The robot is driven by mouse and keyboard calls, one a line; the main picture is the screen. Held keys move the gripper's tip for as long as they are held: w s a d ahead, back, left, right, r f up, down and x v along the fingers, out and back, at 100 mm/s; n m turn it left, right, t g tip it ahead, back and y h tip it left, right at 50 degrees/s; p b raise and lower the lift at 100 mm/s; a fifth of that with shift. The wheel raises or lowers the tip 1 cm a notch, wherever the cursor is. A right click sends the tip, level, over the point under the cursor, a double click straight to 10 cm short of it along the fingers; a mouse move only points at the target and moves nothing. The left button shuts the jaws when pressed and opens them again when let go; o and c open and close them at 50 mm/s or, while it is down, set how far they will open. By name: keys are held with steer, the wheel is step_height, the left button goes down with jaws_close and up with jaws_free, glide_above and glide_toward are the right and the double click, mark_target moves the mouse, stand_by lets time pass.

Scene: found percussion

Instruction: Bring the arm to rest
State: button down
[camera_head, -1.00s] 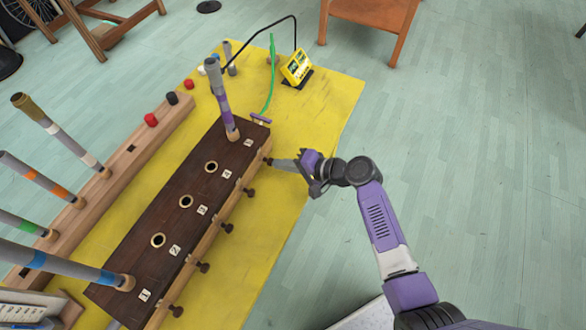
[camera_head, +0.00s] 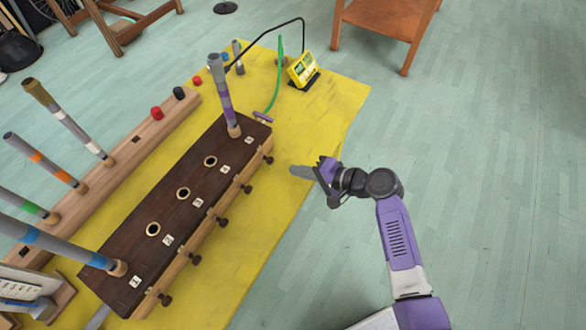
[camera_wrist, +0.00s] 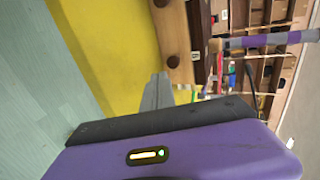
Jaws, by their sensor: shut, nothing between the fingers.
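My gripper (camera_head: 300,172) is at the end of my purple and grey arm in the head view. Its grey fingers are together and empty, pointing left. It hangs over the right edge of the yellow mat (camera_head: 318,115), apart from the dark wooden box (camera_head: 165,222) with holes and side knobs. In the wrist view the closed fingers (camera_wrist: 158,90) point up over the yellow mat (camera_wrist: 105,45), beside the box's knobs.
Striped tubes stand in the dark box, one purple-banded (camera_head: 221,95) at its far end. More tubes stand in a pale wooden rail (camera_head: 125,155) at left. A yellow device (camera_head: 303,70) sits on the mat's far end. A wooden table (camera_head: 385,20) stands behind. Floor at right is clear.

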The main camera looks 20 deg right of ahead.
steer(key=v, duration=0.7)
steer(key=shift+s+d+r+b, duration=0.15)
steer(key=shift+s+d+b, duration=0.05)
steer(key=shift+s+b, duration=0.1)
steer(key=w+d+r+t+h, duration=0.2)
steer(key=w+d+h, duration=0.15)
steer(key=d, duration=0.25)
steer(key=s+d+r+n+t+h, duration=0.2)
steer(key=s+h, duration=0.4)
steer(key=s, duration=0.2)
steer(key=s+a+r+n, duration=0.3)
steer(key=s, duration=0.5)
steer(key=s+a+r+n+y, duration=0.1)
steer(key=s+a+r, duration=0.3)
steer(key=s, duration=0.5)
steer(key=s+a+r+n+y, duration=0.1)
steer(key=s+a+r+n, duration=0.3)
steer(key=s, duration=0.4)
steer(key=shift+s+r+n+t, duration=0.15)
steer(key=shift+s+n+t, duration=0.15)
steer(key=shift+s+t, duration=0.1)
steer(key=shift+a, duration=0.1)
stand_by(0.5)
